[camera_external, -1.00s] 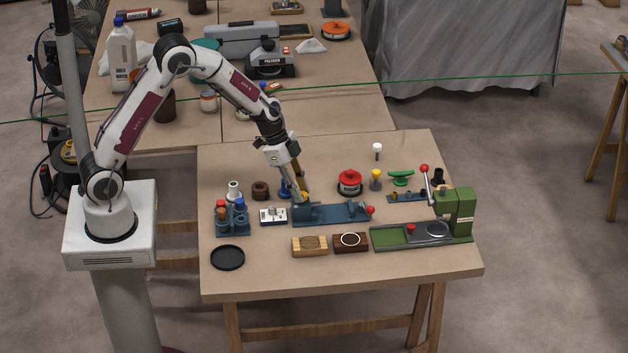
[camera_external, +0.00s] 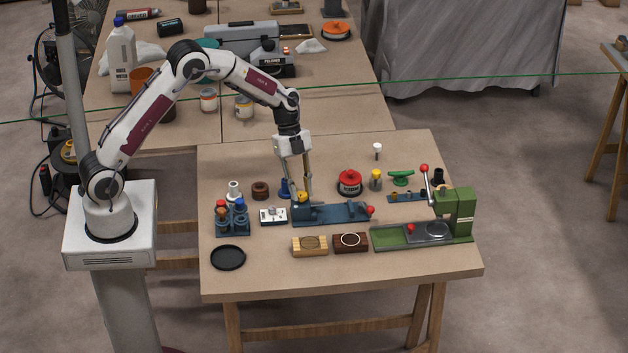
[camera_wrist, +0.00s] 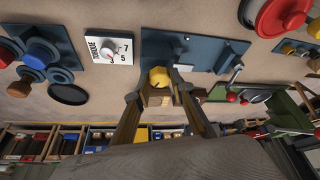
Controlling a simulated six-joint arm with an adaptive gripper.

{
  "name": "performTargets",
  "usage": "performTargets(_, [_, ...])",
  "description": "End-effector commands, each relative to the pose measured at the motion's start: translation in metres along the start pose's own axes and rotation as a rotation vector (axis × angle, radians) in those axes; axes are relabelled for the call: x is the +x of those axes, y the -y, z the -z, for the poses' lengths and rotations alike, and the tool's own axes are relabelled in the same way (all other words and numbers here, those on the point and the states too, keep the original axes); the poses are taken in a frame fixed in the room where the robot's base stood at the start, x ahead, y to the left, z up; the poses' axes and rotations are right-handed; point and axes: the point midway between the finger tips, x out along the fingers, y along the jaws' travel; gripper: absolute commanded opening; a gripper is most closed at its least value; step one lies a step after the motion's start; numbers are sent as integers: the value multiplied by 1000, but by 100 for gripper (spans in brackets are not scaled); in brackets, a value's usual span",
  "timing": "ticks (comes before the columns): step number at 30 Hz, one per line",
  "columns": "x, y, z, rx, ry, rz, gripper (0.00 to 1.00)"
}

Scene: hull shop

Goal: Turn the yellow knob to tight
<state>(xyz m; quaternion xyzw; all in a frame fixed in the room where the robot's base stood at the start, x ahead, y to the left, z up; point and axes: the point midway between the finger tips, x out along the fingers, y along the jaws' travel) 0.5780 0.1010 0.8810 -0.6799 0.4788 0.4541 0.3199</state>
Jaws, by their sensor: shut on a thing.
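The yellow knob (camera_wrist: 159,77) sits at one end of the blue fixture (camera_wrist: 215,50). In the external view the knob (camera_external: 302,197) shows at the left end of the blue fixture (camera_external: 330,214), partly hidden by my fingers. My gripper (camera_wrist: 160,92) is shut on the knob, with one finger on each side of it. In the external view my gripper (camera_external: 303,194) comes down on it from above. A white torque dial (camera_wrist: 109,50) with a pointer and the figures 7 and 5 lies left of the fixture; it also shows in the external view (camera_external: 273,216).
A red spool (camera_external: 349,183) is behind the fixture, and a green press (camera_external: 455,212) is at the right. Two wooden blocks lie in front. The table's front left has a black dish (camera_external: 228,257).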

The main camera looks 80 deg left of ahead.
Motion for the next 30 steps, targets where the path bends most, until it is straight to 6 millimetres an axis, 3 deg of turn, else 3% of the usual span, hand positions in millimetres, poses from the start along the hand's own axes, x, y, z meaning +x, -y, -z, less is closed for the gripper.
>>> performTargets(14, [1,0,0,21,1,-9,1])
performTargets(15, [1,0,0,21,1,-9,25])
performTargets(17, [1,0,0,21,1,-9,39])
performTargets(30, [0,0,0,12,0,-5,39])
